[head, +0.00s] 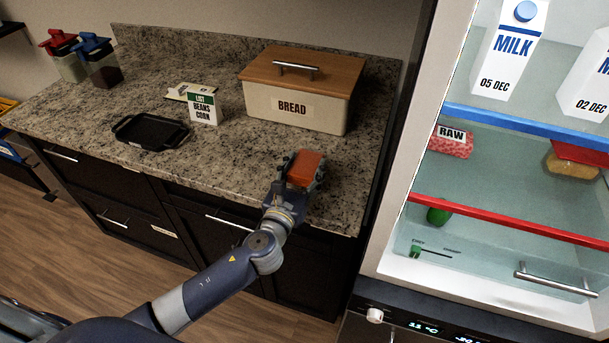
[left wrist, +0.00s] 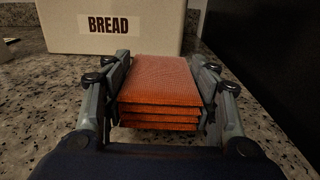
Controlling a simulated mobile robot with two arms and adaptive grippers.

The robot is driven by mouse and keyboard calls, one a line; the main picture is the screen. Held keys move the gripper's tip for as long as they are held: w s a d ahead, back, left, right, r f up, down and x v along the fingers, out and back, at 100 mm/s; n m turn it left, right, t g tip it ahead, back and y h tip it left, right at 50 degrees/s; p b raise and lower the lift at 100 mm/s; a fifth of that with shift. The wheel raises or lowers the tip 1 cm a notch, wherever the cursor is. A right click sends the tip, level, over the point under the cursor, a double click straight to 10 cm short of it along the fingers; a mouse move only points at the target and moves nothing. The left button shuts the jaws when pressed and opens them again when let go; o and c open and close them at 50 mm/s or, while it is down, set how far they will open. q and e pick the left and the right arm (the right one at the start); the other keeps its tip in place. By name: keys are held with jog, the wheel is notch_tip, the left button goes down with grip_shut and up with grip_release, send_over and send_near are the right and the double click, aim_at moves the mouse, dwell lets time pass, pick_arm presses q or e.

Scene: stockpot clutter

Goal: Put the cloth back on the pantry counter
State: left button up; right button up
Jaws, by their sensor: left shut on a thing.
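The folded orange cloth (head: 305,167) is between the fingers of my left gripper (head: 302,172), near the front edge of the granite counter (head: 230,150). In the left wrist view the cloth (left wrist: 160,90) shows as a stack of several layers, with a finger of the left gripper (left wrist: 160,100) pressed on each side. The gripper is shut on it. The cloth is low over the counter or on it; I cannot tell if it touches. My right gripper is not in view.
A bread box (head: 295,100) with a wooden lid stands behind the cloth. A black tray (head: 150,131), a list card (head: 204,108) and red- and blue-lidded jars (head: 98,62) stand to the left. The open fridge (head: 500,190) is at right. Bare counter lies left of the gripper.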

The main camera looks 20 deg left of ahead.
pick_arm(q)
jog(key=shift+f, duration=1.25)
jog(key=shift+f, duration=0.1)
jog(key=o, duration=1.1)
jog(key=shift+b, duration=0.3)
jog(key=shift+s, duration=0.4)
jog(key=shift+s+a+r+b, duration=0.15)
jog(key=shift+s+b, duration=0.3)
jog(key=shift+s, duration=2.4)
jog(key=shift+s+a+r+b, duration=0.1)
jog(key=shift+s+b, duration=0.35)
jog(key=shift+s, duration=2.4)
